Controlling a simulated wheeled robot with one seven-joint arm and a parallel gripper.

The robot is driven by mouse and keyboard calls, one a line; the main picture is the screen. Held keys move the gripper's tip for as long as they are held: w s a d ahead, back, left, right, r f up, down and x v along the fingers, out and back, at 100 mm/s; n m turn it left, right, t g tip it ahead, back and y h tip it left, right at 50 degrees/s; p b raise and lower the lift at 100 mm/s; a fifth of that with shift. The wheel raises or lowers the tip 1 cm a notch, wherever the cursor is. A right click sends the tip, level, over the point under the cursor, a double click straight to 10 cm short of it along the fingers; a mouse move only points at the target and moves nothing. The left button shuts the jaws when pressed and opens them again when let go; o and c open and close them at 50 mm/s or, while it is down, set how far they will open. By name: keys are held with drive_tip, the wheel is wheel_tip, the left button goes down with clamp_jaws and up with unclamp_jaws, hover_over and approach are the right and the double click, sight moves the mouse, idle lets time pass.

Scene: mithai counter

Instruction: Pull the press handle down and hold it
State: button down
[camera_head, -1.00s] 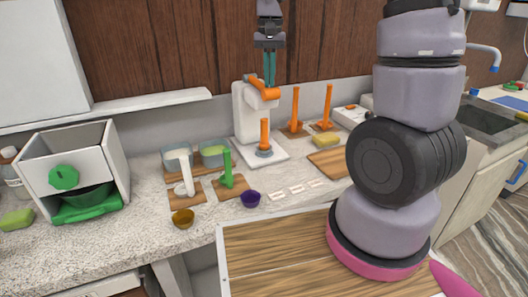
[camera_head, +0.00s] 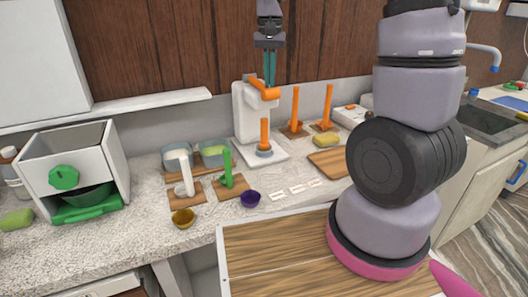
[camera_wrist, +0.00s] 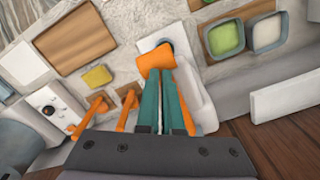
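The press (camera_head: 250,112) is a white upright body on a white base, with an orange handle (camera_head: 264,91) at its top that slants down to the right. An orange rod with a grey disc (camera_head: 264,150) stands under the handle. My gripper (camera_head: 270,82) points straight down, with its teal fingers close together and their tips at the top of the handle. In the wrist view the fingertips (camera_wrist: 158,72) meet the orange handle end (camera_wrist: 154,57), which is wider than both fingers together. Nothing shows between the fingers clearly; whether the tips press on the handle is unclear.
Two orange posts on wooden bases (camera_head: 295,112) and a yellow block (camera_head: 326,139) stand right of the press. The wall is close behind.

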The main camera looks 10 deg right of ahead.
wheel_tip(320, 180, up, 15)
idle(1.1)
drive_tip(key=s+d+t+y, duration=0.1)
drive_tip(key=s+d+t, duration=0.1)
drive_tip(key=s, duration=0.7)
drive_tip(key=s+d+f+t+y, duration=0.1)
drive_tip(key=s+d+t, duration=0.2)
drive_tip(key=s, duration=0.6)
drive_tip(key=shift+s+d+f+t, duration=0.2)
drive_tip(key=shift+f+t, duration=0.05)
drive_tip(key=shift+t, duration=0.85)
